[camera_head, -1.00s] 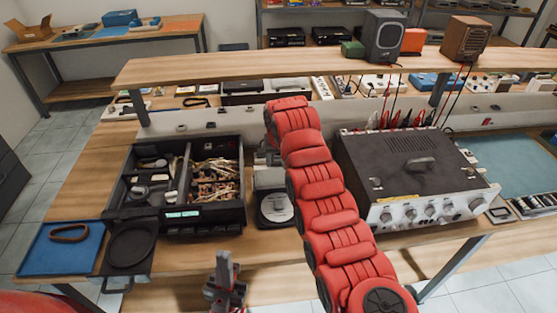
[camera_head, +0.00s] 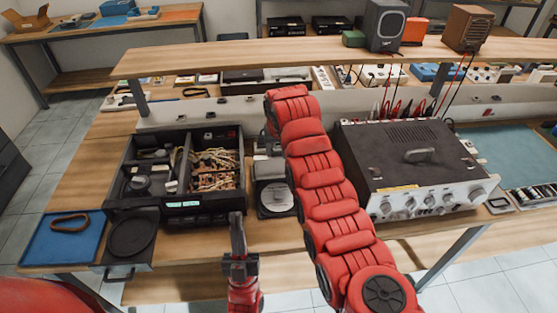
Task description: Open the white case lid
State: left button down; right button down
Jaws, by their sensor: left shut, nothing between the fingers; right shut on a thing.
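The small case (camera_head: 277,203) stands on the bench right of the black drawer unit, with a pale round disc in its front part. Its pale grey lid (camera_head: 268,173) appears raised at the back. My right gripper (camera_head: 267,147) is at the lid's top edge, shut on it; the red arm partly hides the contact. My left gripper (camera_head: 237,220) is shut and empty, pointing up in front of the drawer unit, left of the case and apart from it.
The black drawer unit (camera_head: 180,220) holds cables and small parts. A large amplifier (camera_head: 410,160) stands to the right. A blue tray (camera_head: 60,245) and a black round pad (camera_head: 132,237) lie at left. A shelf (camera_head: 260,52) runs behind.

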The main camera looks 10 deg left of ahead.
pick_arm(q)
jog(key=w+d+f+g+y, duration=0.1)
jog(key=w+d+f+g, duration=0.1)
jog(key=w+f+g, duration=0.5)
pick_arm(e)
jog(key=shift+s+f, duration=0.1)
jog(key=shift+f, duration=0.15)
pick_arm(q)
jog(key=m+g+h, duration=0.1)
jog(key=g+h, duration=0.1)
jog(key=h, duration=0.1)
send_near(277, 154)
jog(key=x, duration=0.6)
jog(key=shift+w+a, duration=0.1)
jog(key=shift+w, duration=0.25)
jog(key=shift+w, duration=0.1)
